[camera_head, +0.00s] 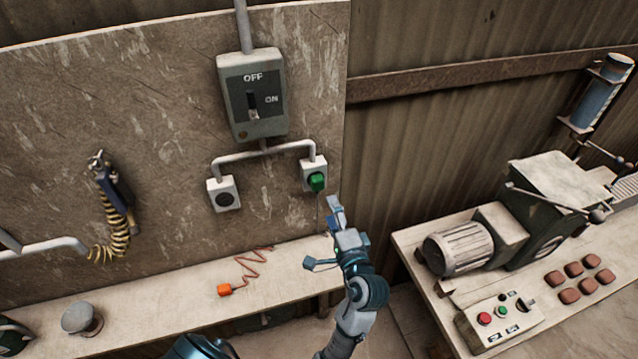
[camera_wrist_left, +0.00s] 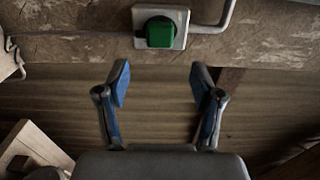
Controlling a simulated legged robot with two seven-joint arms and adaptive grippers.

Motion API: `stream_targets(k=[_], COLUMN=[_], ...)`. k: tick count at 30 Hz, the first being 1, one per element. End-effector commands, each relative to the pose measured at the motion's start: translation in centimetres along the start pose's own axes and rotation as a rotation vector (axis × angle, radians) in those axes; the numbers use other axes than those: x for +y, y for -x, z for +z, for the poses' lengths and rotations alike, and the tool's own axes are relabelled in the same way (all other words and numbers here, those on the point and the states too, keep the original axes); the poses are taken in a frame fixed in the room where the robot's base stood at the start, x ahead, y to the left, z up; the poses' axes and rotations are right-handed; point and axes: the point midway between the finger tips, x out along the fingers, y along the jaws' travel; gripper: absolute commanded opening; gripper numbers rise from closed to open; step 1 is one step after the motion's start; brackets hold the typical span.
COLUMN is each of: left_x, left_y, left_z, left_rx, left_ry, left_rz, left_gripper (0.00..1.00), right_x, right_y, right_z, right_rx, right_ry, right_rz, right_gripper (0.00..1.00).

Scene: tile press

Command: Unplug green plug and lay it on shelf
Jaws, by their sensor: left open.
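The green plug (camera_head: 317,181) sits in the right-hand wall socket (camera_head: 308,165), below the switch box. In the left wrist view the green plug (camera_wrist_left: 160,32) shows at the top centre, in its pale socket plate (camera_wrist_left: 181,15). My left gripper (camera_head: 323,235) is below the plug in the head view, apart from it. In the wrist view its two blue-padded fingers (camera_wrist_left: 160,82) are spread with nothing between them. The shelf (camera_head: 150,302) is the pale ledge along the foot of the wall panel. My right gripper is not in view.
The empty left socket (camera_head: 224,195) and the switch box (camera_head: 252,97) are on the panel. A machine bench (camera_head: 580,325) stands at the right.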

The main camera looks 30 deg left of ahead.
Motion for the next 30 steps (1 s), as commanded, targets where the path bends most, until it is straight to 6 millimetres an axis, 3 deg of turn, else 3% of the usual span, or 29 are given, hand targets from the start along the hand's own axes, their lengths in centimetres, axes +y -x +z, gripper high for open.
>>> stream_targets(k=[5, 11, 21, 30], left_x=[0.0, 0.0, -0.2, 0.0], left_y=[-0.8, -3.4, -7.6, -9.0], left_z=[0.1, 0.2, 0.0, 0.0], left_rx=[0.0, 0.0, 0.0, 0.001], left_ry=[0.002, 0.003, 0.0, 0.002], left_rz=[0.0, -0.001, 0.0, 0.001], left_gripper=[0.67, 0.67, 0.67, 0.67], right_x=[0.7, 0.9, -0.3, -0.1], right_y=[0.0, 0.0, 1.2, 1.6], right_z=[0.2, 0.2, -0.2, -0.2], right_rx=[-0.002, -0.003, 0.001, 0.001], right_ry=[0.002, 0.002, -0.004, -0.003], right_rz=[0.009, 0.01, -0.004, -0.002], right_gripper=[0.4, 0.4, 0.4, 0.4])
